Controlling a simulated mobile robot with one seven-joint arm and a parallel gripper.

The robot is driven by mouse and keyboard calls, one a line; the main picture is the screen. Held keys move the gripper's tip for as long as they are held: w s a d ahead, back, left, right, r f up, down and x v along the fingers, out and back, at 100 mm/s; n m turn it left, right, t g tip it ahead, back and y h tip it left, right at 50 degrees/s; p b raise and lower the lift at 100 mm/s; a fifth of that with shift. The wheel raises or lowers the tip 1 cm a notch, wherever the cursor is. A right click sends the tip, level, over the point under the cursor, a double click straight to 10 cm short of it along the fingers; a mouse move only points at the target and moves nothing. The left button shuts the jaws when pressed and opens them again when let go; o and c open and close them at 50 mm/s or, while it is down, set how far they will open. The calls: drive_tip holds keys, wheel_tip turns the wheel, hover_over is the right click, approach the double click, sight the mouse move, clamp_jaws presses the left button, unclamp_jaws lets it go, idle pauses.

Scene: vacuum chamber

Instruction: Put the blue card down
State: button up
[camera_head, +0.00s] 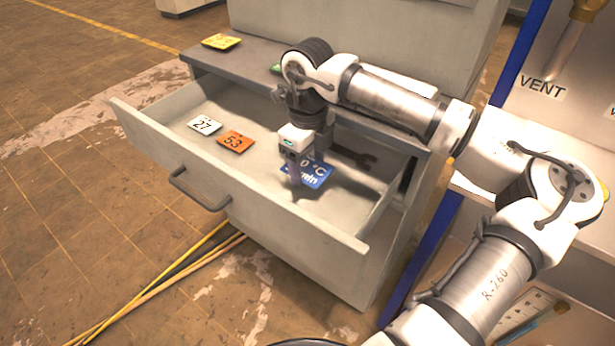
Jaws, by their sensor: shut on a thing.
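The blue card (319,176) with white lettering is inside the open drawer (265,226), toward its right half. My gripper (297,188) reaches down into the drawer and is shut on the blue card at its left part. The gripper hides part of the card and its lettering. I cannot tell whether the card touches the drawer floor or is held just above it.
A white card (204,125) marked 27 and an orange card (235,141) marked 53 lie in the drawer's left part. A dark wrench-like tool (354,155) lies at the back right. A yellow card (221,41) is on the cabinet top, with a green one (276,68) partly hidden.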

sight(308, 170)
drive_tip(key=shift+f, duration=2.35)
drive_tip(key=shift+f, duration=0.15)
drive_tip(key=o, duration=0.9)
drive_tip(key=shift+o, duration=0.2)
wheel_tip(308, 170, up, 12)
drive_tip(key=shift+r, duration=0.2)
